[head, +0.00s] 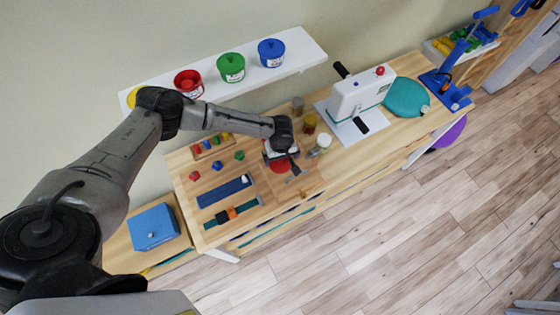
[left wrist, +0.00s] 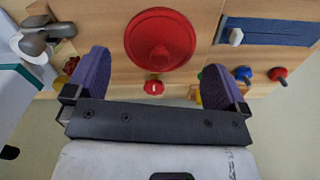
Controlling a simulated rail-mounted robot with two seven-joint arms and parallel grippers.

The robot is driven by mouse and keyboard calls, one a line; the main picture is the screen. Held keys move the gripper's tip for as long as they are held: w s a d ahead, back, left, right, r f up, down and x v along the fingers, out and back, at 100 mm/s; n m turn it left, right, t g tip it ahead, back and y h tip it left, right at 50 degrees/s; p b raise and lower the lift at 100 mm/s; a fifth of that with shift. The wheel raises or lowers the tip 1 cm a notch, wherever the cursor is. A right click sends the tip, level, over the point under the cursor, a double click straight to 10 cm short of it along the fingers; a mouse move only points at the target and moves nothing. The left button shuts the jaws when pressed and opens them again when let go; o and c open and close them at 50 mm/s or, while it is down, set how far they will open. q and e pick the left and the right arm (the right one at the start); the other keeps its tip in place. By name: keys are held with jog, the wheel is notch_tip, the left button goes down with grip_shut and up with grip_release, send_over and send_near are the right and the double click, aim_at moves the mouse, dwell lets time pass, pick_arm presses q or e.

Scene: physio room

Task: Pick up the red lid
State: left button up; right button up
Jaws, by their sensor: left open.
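The red lid (head: 279,166) lies on the wooden table, partly hidden under my left gripper in the head view. In the left wrist view the round red lid (left wrist: 160,30) with its central knob shows whole, flat on the wood, just beyond the fingertips. My left gripper (left wrist: 155,75) is open and empty, its two purple-padded fingers spread wide to either side. In the head view my left gripper (head: 282,152) is above the lid; the lid does not appear to be between the fingers. My right gripper is not in view.
A blue strip (head: 224,191) and several small coloured knobs lie left of the lid. Jars (head: 310,123) and a white machine (head: 358,95) stand to the right. Coloured pots, including a red pot (head: 189,83), stand on the white shelf (head: 312,52) behind. A small red piece (left wrist: 154,87) sits near the lid.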

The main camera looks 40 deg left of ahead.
aim_at(281, 161)
pick_arm(q)
jog(key=shift+f, duration=2)
jog(key=shift+c, duration=0.4)
jog(key=c, duration=0.5)
jog(key=shift+r, duration=0.2)
